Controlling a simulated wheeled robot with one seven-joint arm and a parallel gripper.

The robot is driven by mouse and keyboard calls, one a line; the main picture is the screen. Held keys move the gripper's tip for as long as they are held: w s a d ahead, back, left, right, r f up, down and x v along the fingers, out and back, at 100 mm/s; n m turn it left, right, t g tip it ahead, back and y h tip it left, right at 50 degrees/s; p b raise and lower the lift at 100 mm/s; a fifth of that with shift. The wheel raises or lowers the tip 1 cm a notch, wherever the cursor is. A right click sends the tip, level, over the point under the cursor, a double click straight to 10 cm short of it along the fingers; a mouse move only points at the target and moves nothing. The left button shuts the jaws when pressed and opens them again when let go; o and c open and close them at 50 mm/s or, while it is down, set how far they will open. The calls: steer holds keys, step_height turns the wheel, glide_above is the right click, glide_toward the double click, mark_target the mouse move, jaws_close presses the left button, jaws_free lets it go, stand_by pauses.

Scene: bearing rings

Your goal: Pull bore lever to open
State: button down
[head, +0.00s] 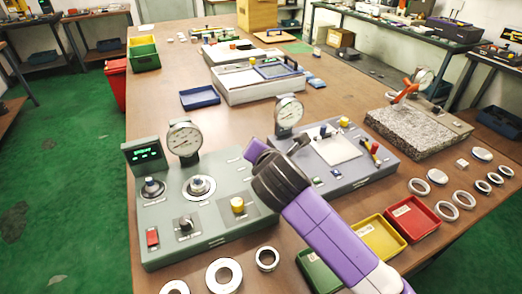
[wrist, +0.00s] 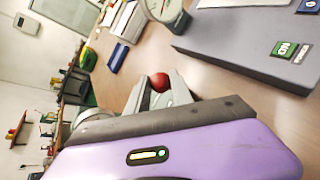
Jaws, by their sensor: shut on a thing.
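In the wrist view a round red knob (wrist: 160,82) sits between the two grey fingers of my gripper (wrist: 159,92), which are shut on it. I take this to be the bore lever's knob; its shaft is hidden. In the head view my gripper (head: 299,146) is over the gap between the green-grey gauge station (head: 215,230) and the blue-grey station (head: 375,165). My purple arm hides part of both stations, and the lever is not clear there. A dial gauge (head: 184,138) stands on the left station and another (head: 288,111) on the blue-grey one.
Red (head: 411,216) and yellow (head: 379,239) bins stand right of my arm, a green bin (head: 318,272) left of it. Metal rings (head: 224,275) lie along the front edge. A granite block (head: 415,130) stands at the right. Open tabletop (head: 160,90) lies behind the left station.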

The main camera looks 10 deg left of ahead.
steer(key=shift+s+d+f+t+y+b, duration=0.3)
steer(key=shift+s+d+t+b, duration=0.2)
steer(key=shift+b, duration=0.2)
steer(key=c, duration=1.1)
jaws_free()
steer(key=shift+s+a, duration=0.1)
steer(key=v, duration=0.7)
steer(key=shift+s+r, duration=0.1)
steer(key=shift+s, duration=0.2)
